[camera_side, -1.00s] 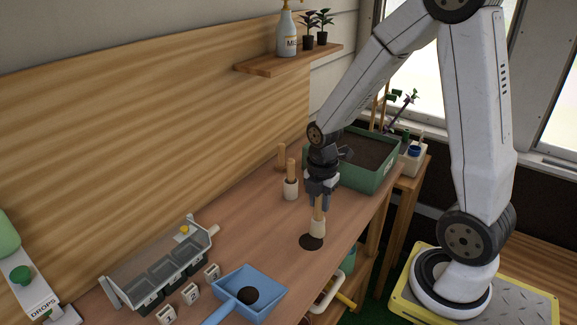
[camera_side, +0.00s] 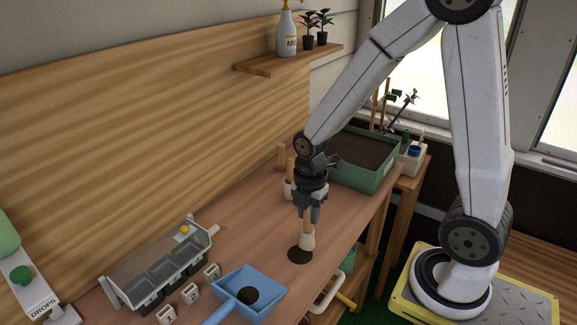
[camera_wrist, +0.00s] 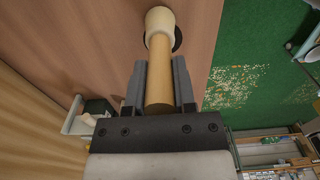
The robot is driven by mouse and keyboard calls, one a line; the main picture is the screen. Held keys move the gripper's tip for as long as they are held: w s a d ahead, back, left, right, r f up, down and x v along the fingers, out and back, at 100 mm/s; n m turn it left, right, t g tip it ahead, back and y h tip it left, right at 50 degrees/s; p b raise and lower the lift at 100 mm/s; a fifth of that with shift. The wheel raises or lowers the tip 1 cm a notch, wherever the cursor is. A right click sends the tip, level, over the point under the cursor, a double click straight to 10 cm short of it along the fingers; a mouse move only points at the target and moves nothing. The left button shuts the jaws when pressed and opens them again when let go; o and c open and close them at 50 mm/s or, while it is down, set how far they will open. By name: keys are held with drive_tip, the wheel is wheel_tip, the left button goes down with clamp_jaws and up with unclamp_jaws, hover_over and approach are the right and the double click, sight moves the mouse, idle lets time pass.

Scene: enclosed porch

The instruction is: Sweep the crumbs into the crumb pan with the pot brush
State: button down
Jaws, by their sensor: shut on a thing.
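My gripper (camera_side: 308,213) is shut on the wooden handle of the pot brush (camera_side: 307,241), which hangs nearly upright with its cream head down at the bench top. The wrist view also shows the brush (camera_wrist: 159,60) between my gripper's fingers (camera_wrist: 158,92). A dark round patch of crumbs (camera_side: 298,256) lies on the bench at the brush head; whether they touch is unclear. In the wrist view, the head hides most of the crumbs (camera_wrist: 178,40).
A grey tray (camera_side: 150,265) with several compartments and small numbered blocks (camera_side: 190,292) stand left of the pan. A white holder (camera_side: 288,190) with a wooden handle stands behind my gripper. A green planter box (camera_side: 372,180) is at the far end. Bare bench separates crumbs and pan.

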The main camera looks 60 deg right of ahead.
drive_tip(key=a, duration=1.1)
idle(1.3)
idle(0.4)
drive_tip(key=shift+d+r, duration=0.25)
drive_tip(key=shift+r, duration=1)
drive_tip(key=shift+d+r, duration=0.2)
drive_tip(key=shift+r, duration=1.05)
drive_tip(key=shift+w, duration=0.1)
drive_tip(key=w+d+m, duration=0.3)
drive_tip(key=w+m, duration=0.3)
drive_tip(key=m, duration=0.3)
drive_tip(key=w+d+m, duration=0.3)
drive_tip(key=w+m, duration=0.3)
drive_tip(key=m, duration=0.3)
drive_tip(key=shift+w+d+f, duration=0.2)
drive_tip(key=shift+w+d, duration=0.15)
drive_tip(key=shift+d, duration=0.05)
